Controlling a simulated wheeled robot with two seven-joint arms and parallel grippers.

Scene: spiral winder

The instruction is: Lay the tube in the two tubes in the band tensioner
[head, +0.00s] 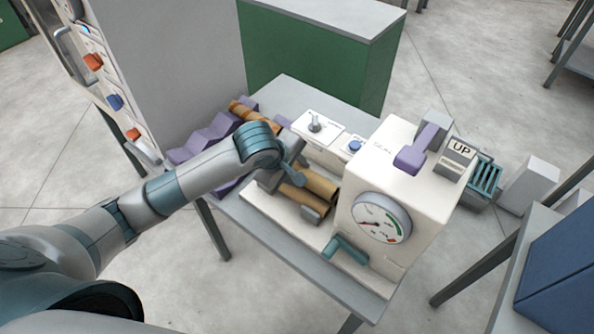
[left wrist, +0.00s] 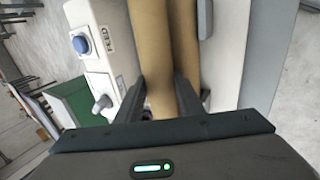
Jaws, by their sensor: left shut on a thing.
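The band tensioner is a cream machine (head: 415,170) on a grey table, with an open bed on its left side. A brown tube (head: 320,184) lies or hovers over the bed; it also shows as the paler tube in the left wrist view (left wrist: 150,40). A second, darker tube (left wrist: 184,45) runs close beside it; in the head view this lower tube (head: 300,200) is partly covered. My left gripper (head: 287,180) is shut on the paler tube, its fingers on either side in the left wrist view (left wrist: 160,92). Whether the held tube touches the bed is unclear. My right gripper is not in view.
A purple wavy rack (head: 215,133) with another brown tube (head: 240,112) stands behind my arm. The machine has a gauge (head: 381,218), a purple lever (head: 416,150), an UP sign (head: 461,150) and a teal handle (head: 345,251). A switch box (head: 314,127) borders the bed.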

